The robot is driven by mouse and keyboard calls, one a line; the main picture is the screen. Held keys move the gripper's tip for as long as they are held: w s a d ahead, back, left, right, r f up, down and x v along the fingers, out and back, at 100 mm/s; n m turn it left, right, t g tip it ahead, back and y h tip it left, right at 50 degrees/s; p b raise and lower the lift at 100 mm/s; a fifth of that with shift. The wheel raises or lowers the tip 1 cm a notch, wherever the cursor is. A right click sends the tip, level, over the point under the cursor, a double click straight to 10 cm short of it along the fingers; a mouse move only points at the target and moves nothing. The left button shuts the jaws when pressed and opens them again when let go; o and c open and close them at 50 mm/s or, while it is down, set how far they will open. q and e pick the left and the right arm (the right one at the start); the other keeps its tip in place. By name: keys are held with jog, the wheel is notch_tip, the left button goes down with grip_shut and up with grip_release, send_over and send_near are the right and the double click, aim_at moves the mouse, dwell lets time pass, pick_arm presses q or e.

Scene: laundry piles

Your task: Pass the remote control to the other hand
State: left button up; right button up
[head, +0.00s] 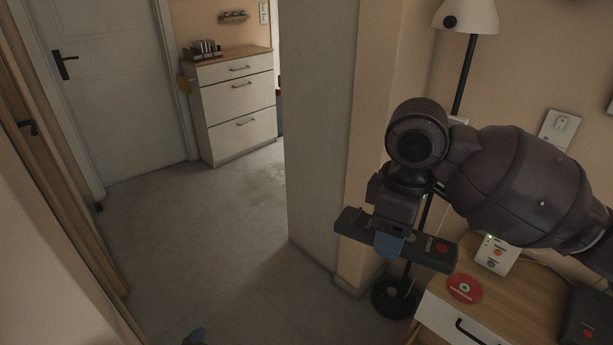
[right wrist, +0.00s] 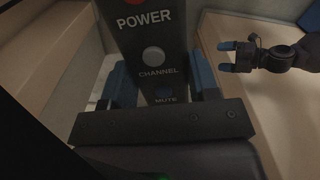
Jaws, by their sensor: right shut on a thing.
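The remote control (head: 425,246) is a long dark bar with a red button at its right end, held in the air in the head view. My right gripper (head: 388,245) is shut on it near its middle, with a blue finger showing. In the right wrist view the remote (right wrist: 150,50) stands between the blue fingers, with POWER, CHANNEL and MUTE labels readable. My left gripper (right wrist: 228,58) shows at the upper right there, apart from the remote, its two blue fingertips spread and empty.
A wooden-topped cabinet (head: 445,310) at the lower right carries a red disc (head: 465,288) and a white box (head: 495,254). A floor lamp (head: 468,18) stands behind my right arm. A wall corner (head: 318,130) is near the remote. Open floor lies left.

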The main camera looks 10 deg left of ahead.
pick_arm(q)
jog(key=w+d+r+m+h, duration=0.2)
jog(key=w+d+r+h, duration=0.2)
jog(key=w+r, duration=0.9)
jog(key=w+d+r+m+h, duration=0.25)
jog(key=w+d+r, duration=0.25)
jog(key=w+r, duration=0.8)
jog(key=w+d+r+m+g+h, duration=0.2)
jog(key=d+r+g+h, duration=0.1)
jog(key=r+h, duration=0.15)
jog(key=m+g+h, duration=0.2)
jog(key=m+g, duration=1)
jog(key=g, duration=0.2)
send_near(355, 215)
jog(key=w, duration=0.1)
jog(key=m, duration=0.1)
jog(key=shift+y, duration=0.4)
jog(key=x, duration=1.1)
jog(key=shift+s+d, duration=0.1)
jog(key=shift+d, duration=0.05)
